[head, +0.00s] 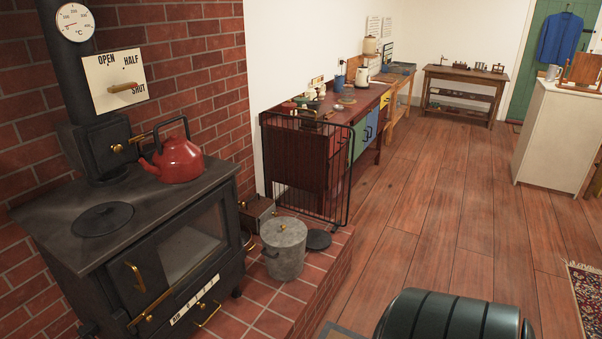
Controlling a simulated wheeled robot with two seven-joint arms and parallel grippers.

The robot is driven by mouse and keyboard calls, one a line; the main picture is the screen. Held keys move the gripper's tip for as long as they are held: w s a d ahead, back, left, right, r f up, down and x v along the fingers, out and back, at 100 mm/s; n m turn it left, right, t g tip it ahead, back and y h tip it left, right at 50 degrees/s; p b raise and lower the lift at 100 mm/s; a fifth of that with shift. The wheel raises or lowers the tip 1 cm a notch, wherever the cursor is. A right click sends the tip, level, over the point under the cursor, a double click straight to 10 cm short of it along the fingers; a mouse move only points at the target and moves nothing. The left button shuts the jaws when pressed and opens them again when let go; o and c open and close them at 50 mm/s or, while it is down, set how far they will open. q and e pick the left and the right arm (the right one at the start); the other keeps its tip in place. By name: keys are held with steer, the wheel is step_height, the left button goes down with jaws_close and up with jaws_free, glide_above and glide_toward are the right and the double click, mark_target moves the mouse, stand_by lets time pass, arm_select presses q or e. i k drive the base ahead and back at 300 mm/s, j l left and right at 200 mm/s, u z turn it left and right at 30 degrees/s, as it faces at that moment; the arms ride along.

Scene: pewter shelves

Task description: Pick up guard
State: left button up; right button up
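The guard (349,175) is a black metal frame with thin upright bars. It stands upright at the far right edge of the tiled hearth, in front of the near end of the dark red-brown workbench (290,160). The bench shows through its bars. Its lower left part is partly hidden behind the grey lidded bucket (284,252). Neither of my grippers is in the head view.
A black stove (150,240) with a red kettle (178,158) stands at left on the raised brick-edged hearth (315,270). A dark round disc (318,240) lies beside the bucket. A pale cabinet (555,140) stands far right.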

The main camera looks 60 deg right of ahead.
mark_target(337, 224)
steer(key=z, duration=1.8)
